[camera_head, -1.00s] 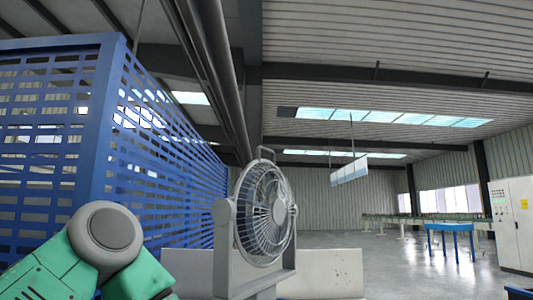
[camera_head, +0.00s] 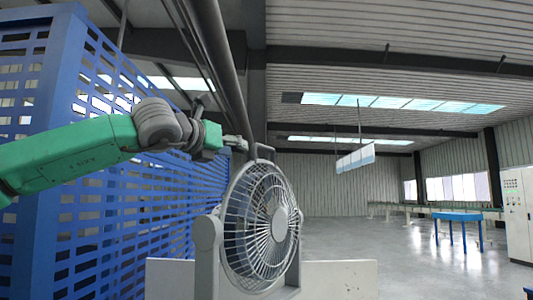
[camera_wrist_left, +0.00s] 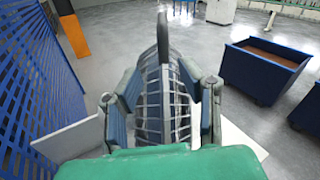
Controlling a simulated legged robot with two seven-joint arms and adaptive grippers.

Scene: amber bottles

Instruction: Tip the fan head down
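The fan (camera_head: 262,222) has a round wire-caged head on a light grey yoke bracket, with a loop handle (camera_head: 262,150) at the top of the head. The head stands nearly upright. My left gripper (camera_head: 238,143) is at the top of the fan, just left of the handle. In the left wrist view the fan head (camera_wrist_left: 166,105) appears edge-on between the two spread fingers of my left gripper (camera_wrist_left: 160,80), with the handle (camera_wrist_left: 162,38) beyond them. The fingers are apart, and I cannot tell whether either touches the cage. My right gripper is not in view.
A blue slatted partition (camera_head: 60,185) stands at the left, behind my left arm. A pale panel (camera_head: 340,280) is behind the fan. Blue bins (camera_wrist_left: 265,70) stand on the floor in the wrist view. A blue table (camera_head: 457,217) is far off; open floor lies right.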

